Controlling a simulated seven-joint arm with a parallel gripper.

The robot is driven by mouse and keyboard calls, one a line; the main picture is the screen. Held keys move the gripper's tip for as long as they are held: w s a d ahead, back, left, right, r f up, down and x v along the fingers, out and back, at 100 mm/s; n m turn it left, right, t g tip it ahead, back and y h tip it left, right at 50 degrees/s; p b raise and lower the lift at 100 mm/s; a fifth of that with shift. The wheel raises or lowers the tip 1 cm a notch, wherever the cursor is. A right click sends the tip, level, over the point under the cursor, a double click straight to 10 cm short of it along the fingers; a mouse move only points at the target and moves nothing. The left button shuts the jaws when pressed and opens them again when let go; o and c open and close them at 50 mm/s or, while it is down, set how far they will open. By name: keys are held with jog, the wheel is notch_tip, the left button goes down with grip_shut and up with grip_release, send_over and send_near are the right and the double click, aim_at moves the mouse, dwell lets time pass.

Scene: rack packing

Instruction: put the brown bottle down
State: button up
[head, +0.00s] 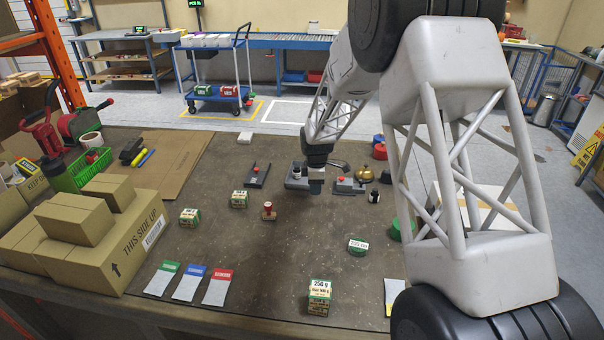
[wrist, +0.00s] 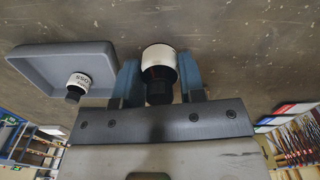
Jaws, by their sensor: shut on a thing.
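My gripper (wrist: 159,85) is shut on the brown bottle (wrist: 157,62), which sits between its two blue fingers in the wrist view. The bottle has a white label band and a dark body or cap. In the head view my gripper (head: 316,187) points down over the table, and the held bottle is hidden there. A shallow grey tray (wrist: 45,57) lies to the left of the held bottle in the wrist view, with another white-labelled, dark-capped bottle (wrist: 79,83) in it. I cannot tell whether the held bottle touches the table.
A red-marked grey item (head: 347,185), a small dark bottle (head: 374,195) and a brass bell (head: 363,174) are right of my gripper. Cartons (head: 105,235) fill the table's left. The table before my gripper is mostly bare.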

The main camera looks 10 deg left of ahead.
dwell(0.3)
jog(key=shift+w+a+f, duration=0.25)
jog(key=shift+w+a, duration=0.55)
jog(key=shift+w, duration=1.75)
jog(key=shift+w+a+f, duration=0.25)
jog(key=shift+w+a, duration=0.5)
jog(key=shift+w, duration=1.75)
jog(key=shift+w+a+f, duration=0.25)
jog(key=shift+w+a, duration=0.55)
jog(key=shift+w, duration=1.75)
jog(key=shift+f, duration=1.8)
jog(key=o, duration=0.5)
jog(key=shift+f, duration=0.15)
jog(key=o, duration=0.4)
